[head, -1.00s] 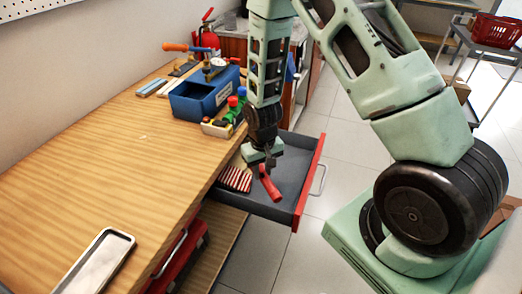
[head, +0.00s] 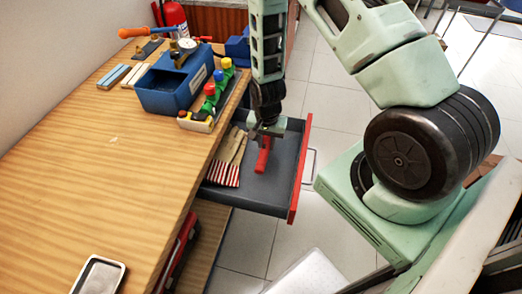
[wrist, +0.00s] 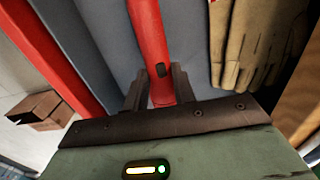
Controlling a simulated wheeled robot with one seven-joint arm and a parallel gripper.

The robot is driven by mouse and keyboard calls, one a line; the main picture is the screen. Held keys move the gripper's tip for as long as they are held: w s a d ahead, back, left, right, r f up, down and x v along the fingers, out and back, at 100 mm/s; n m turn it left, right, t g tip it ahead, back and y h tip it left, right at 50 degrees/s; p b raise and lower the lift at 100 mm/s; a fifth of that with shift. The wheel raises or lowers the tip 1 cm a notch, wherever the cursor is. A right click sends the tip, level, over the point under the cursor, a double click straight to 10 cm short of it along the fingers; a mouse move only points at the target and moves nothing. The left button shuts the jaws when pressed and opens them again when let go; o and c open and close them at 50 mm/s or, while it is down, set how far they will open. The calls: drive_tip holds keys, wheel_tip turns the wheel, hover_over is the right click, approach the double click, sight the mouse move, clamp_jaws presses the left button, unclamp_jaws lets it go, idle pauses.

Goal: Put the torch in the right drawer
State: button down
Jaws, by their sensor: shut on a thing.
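The red torch (head: 263,157) is between the fingers of my gripper (head: 266,130), which is shut on it. My gripper points down over the open drawer (head: 280,188), with the torch inside the drawer's outline. The drawer has a grey floor and a red front with a metal handle. In the wrist view the torch (wrist: 148,40) runs up from the fingers, over the grey drawer floor (wrist: 92,25). I cannot tell whether the torch touches the floor. Its gripped end is partly hidden by the fingers.
Work gloves (head: 228,160) with red-striped cuffs lie in the drawer's left side. The wooden bench (head: 110,180) holds a blue bin (head: 172,92), a rack of coloured caps (head: 200,120) and a metal tray (head: 98,276). The drawer floor right of the gloves is mostly clear.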

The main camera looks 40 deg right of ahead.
sight(266, 152)
drive_tip(key=shift+f+p, duration=0.5)
drive_tip(key=shift+f, duration=2.2)
drive_tip(key=c, duration=1.1)
unclamp_jaws()
drive_tip(key=shift+c, duration=0.2)
wheel_tip(266, 152, up, 12)
drive_tip(key=b, duration=0.2)
drive_tip(key=shift+f+b, duration=0.1)
drive_tip(key=shift+b, duration=0.25)
drive_tip(key=s+a+r+n+y, duration=0.1)
drive_tip(key=s+a+r+n, duration=0.1)
drive_tip(key=a+r+n, duration=0.4)
drive_tip(key=s+a+r+n, duration=0.2)
drive_tip(key=s+a+r, duration=0.1)
drive_tip(key=a+r, duration=0.5)
drive_tip(key=s+a+r+n, duration=0.4)
drive_tip(key=s+n, duration=0.1)
drive_tip(key=s, duration=0.2)
drive_tip(key=s+a+r+n, duration=0.3)
drive_tip(key=s+r+n, duration=0.2)
drive_tip(key=s, duration=0.2)
drive_tip(key=shift+a, duration=0.35)
